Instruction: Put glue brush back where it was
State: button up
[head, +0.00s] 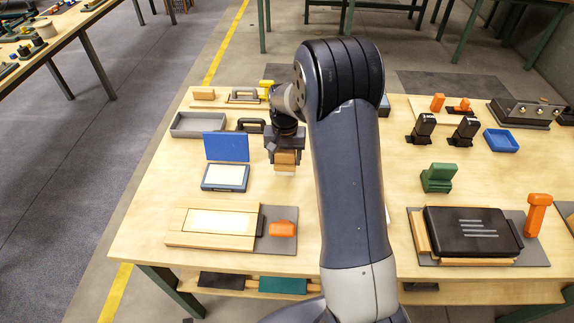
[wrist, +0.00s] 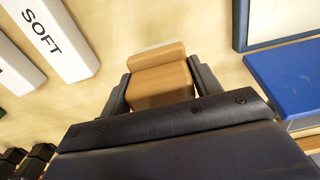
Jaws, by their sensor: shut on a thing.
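The glue brush, a wooden block with a pale strip along its lower edge, is between the fingers of my gripper (head: 286,152). It shows in the head view (head: 286,158) and in the wrist view (wrist: 158,84). My gripper (wrist: 160,80) is shut on the wooden part, with one dark finger on each side. The pale edge points down toward the bare wooden tabletop (head: 160,180). I cannot tell whether it touches the table. No marked resting place for the brush can be made out.
A blue-lidded open case (head: 225,178) lies left of the brush, with a grey tray (head: 199,125) behind it. White blocks, one marked SOFT (wrist: 48,38), stand close by in the wrist view. A wooden board (head: 212,226) and orange block (head: 283,229) lie nearer. My arm hides the table's middle.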

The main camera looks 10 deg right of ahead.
aim_at(285, 166)
jog(key=shift+f, duration=1.85)
jog(key=shift+f, duration=0.1)
jog(key=shift+f, duration=0.15)
jog(key=o, duration=0.9)
jog(key=shift+o, duration=0.2)
notch_tip(285, 166, up, 13)
jog(key=shift+f+b, duration=0.2)
jog(key=shift+b, duration=0.15)
